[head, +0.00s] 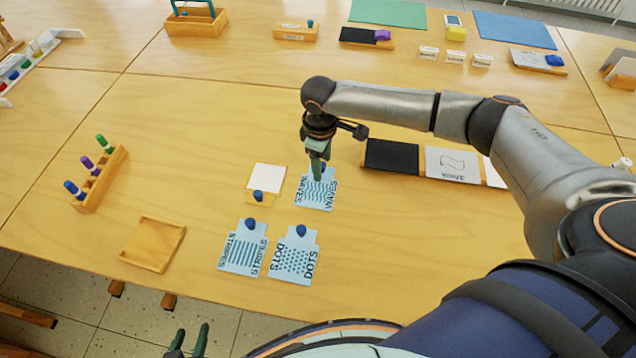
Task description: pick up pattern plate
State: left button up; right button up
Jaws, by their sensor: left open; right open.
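Three light-blue pattern plates with blue knobs lie on the wooden table: the WAVES plate (315,194), the STRIPES plate (243,254) and the DOTS plate (294,262). My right gripper (318,172) points down at the top edge of the WAVES plate, around or just above its knob, which it partly hides. I cannot tell whether the fingers touch the knob. It is open. My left gripper (188,341) is open and empty at the bottom edge of the view, below the table's front edge.
A white card on a wooden base with a blue knob (266,180) lies left of the WAVES plate. An empty wooden tray (153,244) and a marker rack (101,178) stand further left. A black-and-white panel strip (391,157) lies right.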

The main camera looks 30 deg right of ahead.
grip_shut()
dwell(0.4)
